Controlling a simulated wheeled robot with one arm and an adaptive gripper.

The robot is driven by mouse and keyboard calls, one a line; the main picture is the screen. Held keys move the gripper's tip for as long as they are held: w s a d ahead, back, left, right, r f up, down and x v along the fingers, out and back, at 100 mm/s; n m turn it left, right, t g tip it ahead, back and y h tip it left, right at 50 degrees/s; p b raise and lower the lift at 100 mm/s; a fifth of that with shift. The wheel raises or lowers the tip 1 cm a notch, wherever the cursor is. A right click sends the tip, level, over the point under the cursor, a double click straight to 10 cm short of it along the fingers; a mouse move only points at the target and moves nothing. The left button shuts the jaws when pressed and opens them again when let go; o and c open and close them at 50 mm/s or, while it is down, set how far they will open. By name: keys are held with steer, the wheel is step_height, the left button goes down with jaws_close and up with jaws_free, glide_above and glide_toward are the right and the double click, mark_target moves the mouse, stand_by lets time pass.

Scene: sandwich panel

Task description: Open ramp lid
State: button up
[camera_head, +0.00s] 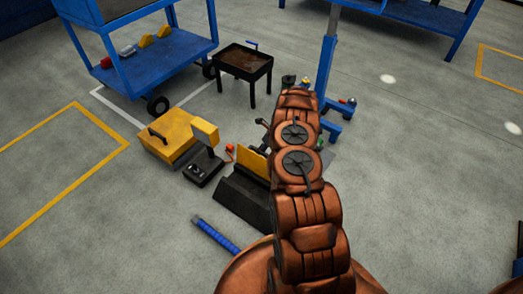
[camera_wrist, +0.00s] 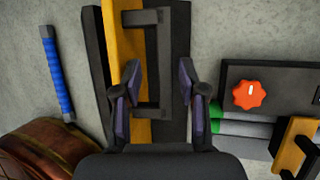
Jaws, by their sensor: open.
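The ramp lid is a yellow panel (camera_head: 253,161) on a dark sloped base (camera_head: 243,197), just left of my arm in the head view. In the wrist view the yellow panel (camera_wrist: 126,50) runs up and down as a strip beside black surfaces. A black bracket-shaped handle (camera_wrist: 164,60) stands over it. My gripper (camera_wrist: 160,92) is open, its two fingers apart on either side of the handle's lower end. I see no clear contact with the handle. My arm hides the gripper and the handle in the head view.
A red knob (camera_wrist: 249,95) on a dark panel lies right in the wrist view. A blue bar (camera_head: 215,236) lies on the floor at the left. A yellow box (camera_head: 171,137), a black tray stand (camera_head: 244,62) and a blue cart (camera_head: 150,57) stand beyond.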

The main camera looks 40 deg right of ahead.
steer(key=v, duration=1.2)
stand_by(0.6)
